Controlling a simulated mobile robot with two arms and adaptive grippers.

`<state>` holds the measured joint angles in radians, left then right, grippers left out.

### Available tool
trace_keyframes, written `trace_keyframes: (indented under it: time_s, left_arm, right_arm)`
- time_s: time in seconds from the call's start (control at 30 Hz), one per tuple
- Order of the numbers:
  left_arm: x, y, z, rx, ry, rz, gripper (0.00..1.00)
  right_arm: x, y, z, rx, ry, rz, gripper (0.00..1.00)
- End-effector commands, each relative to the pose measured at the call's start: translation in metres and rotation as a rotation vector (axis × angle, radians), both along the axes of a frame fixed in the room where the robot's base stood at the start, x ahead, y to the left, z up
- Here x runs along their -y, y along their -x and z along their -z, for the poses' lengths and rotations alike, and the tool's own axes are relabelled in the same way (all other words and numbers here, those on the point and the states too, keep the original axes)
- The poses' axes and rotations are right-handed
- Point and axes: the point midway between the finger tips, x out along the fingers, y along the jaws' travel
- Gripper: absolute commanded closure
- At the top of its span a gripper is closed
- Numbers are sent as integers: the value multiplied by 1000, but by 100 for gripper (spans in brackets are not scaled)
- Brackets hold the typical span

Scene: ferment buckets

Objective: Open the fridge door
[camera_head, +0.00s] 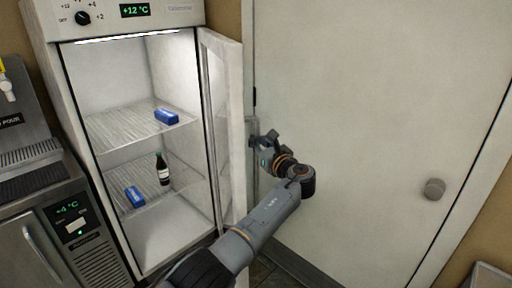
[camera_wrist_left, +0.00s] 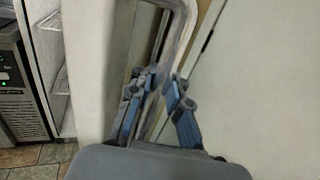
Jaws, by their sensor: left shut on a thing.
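The fridge (camera_head: 128,10) stands at the left in the head view with its lit inside showing. Its white door (camera_head: 234,130) is swung wide open on the right side, its edge facing me. My left gripper (camera_head: 264,145) is on the outer side of the door, at the door handle. In the left wrist view my left gripper (camera_wrist_left: 157,105) has its blue-padded fingers on both sides of the grey handle bar (camera_wrist_left: 183,30) and is shut on it. The right gripper is in neither view.
A closed white room door (camera_head: 375,120) with a round knob (camera_head: 434,188) is close behind the fridge door. Blue boxes (camera_head: 166,117) and a dark bottle (camera_head: 162,169) stand on the shelves. A steel counter unit (camera_head: 30,215) is at the left.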

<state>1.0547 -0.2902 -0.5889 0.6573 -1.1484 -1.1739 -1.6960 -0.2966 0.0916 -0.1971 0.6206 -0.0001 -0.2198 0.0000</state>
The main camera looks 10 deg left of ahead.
Motion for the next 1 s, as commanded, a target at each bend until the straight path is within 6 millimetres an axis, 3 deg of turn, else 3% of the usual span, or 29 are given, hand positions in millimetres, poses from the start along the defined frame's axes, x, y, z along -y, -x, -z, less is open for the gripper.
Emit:
trace_keyframes:
  time_s: [0.03, 0.53, 0.57, 0.67, 1.0]
  left_arm:
    - [4, 1, 9, -14, 6, 0, 100]
    - [3, 1, 7, -13, 9, -10, 100]
    - [3, 1, 7, -13, 9, -10, 79]
    - [2, 0, 6, -11, 7, -10, 62]
    - [2, 1, 2, -4, 4, -11, 62]
  right_arm:
    - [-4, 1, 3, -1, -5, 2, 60]
    - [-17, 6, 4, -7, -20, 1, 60]
    - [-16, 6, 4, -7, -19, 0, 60]
    - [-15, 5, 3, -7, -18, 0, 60]
    - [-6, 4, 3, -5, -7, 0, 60]
